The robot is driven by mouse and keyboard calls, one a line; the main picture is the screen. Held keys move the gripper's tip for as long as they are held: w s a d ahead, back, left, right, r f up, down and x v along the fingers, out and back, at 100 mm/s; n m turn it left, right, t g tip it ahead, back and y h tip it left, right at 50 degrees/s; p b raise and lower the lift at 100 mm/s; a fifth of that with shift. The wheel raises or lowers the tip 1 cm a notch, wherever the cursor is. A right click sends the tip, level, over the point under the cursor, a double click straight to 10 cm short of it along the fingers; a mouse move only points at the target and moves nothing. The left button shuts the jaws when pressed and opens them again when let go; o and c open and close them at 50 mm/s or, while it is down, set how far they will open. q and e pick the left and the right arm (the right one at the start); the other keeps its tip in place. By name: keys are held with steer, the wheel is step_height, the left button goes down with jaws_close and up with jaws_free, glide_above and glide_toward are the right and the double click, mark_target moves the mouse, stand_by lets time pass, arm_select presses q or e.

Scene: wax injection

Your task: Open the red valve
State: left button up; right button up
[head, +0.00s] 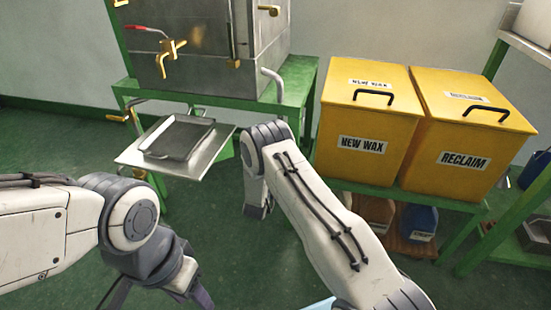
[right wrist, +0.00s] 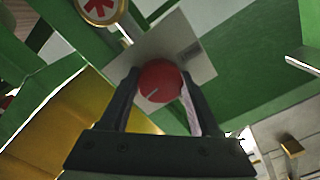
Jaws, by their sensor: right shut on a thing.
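The red valve shows in the right wrist view as a round red knob (right wrist: 158,84) with a pale mark on it. My right gripper (right wrist: 161,76) has one dark finger on each side of the knob and is shut on it. In the head view my right gripper (head: 258,208) hangs low beside the green stand, mostly hidden by its own arm, and the knob is hidden there. My left gripper (head: 165,285) is at the lower left of the head view, away from the stand. Its fingertips are cut off or unclear.
A metal machine (head: 205,60) with brass handles and a red lever (head: 143,28) stands on a green stand (head: 298,78). A grey tray (head: 180,138) lies on a shelf before it. Yellow NEW WAX (head: 365,120) and RECLAIM (head: 462,135) bins stand right. A round red-marked sign (right wrist: 100,8) is near the knob.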

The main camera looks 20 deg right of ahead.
steer(key=shift+a+m, duration=0.1)
steer(key=shift+m, duration=0.7)
steer(key=o, duration=1.4)
steer(key=shift+p+v, duration=1.55)
steer(key=shift+v, duration=3.7)
